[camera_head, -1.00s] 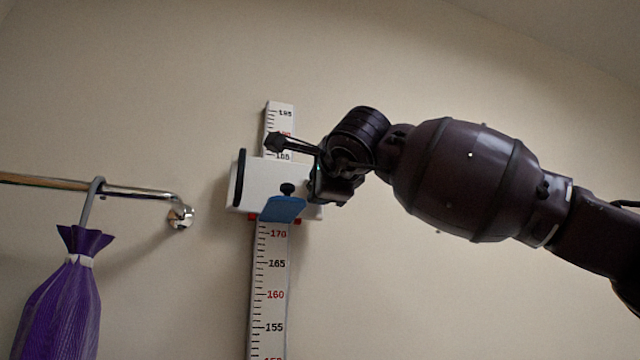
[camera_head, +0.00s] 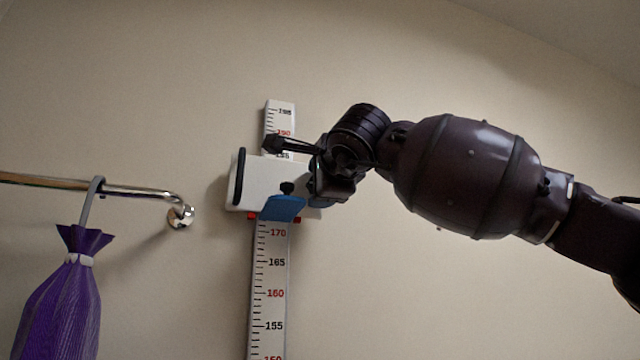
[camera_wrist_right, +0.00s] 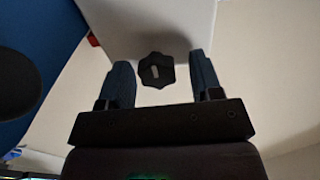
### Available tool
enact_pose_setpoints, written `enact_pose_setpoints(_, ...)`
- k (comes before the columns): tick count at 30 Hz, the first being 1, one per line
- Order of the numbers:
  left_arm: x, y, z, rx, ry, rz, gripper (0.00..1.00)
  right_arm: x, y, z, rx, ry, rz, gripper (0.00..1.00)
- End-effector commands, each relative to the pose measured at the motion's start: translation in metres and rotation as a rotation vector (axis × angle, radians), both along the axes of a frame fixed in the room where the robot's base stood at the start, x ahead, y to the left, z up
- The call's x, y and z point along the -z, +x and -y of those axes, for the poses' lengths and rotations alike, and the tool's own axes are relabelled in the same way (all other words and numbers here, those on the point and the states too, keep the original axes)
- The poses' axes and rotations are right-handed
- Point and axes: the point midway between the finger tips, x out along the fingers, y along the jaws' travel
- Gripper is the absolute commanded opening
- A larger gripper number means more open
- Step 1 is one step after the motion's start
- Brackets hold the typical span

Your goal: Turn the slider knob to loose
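In the right wrist view, a dark lobed knob (camera_wrist_right: 156,70) with a small white mark sits at the white block (camera_wrist_right: 150,25). The right gripper (camera_wrist_right: 162,75) has its two fingers apart, one on each side of this knob, with a visible gap on both sides. In the head view, the right gripper (camera_head: 325,180) is at the block's right side, where it hides that side. My left gripper is out of view.
The scale strip (camera_head: 270,290) runs down the wall. A small black knob (camera_head: 287,188) stands above the blue plate. At left, a chrome rail (camera_head: 130,191) holds a hook with a closed purple umbrella (camera_head: 62,300). The wall right of the scale is bare.

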Motion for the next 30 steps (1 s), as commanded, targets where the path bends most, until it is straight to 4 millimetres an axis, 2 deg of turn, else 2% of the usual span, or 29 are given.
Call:
enact_pose_setpoints(8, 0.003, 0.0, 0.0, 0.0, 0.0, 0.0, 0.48, 0.001, -0.005, 0.002, 0.001, 0.001, -0.001, 0.59)
enact_pose_setpoints(11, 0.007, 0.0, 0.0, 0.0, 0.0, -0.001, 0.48, 0.002, -0.015, 0.005, -0.001, 0.0, 0.0, 0.59)
enact_pose_setpoints(24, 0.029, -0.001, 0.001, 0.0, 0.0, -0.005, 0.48, 0.002, -0.085, 0.028, 0.0, 0.0, -0.001, 0.59)
enact_pose_setpoints(30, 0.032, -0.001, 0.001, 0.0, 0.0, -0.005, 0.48, 0.001, -0.101, 0.033, 0.0, 0.0, -0.001, 0.59)
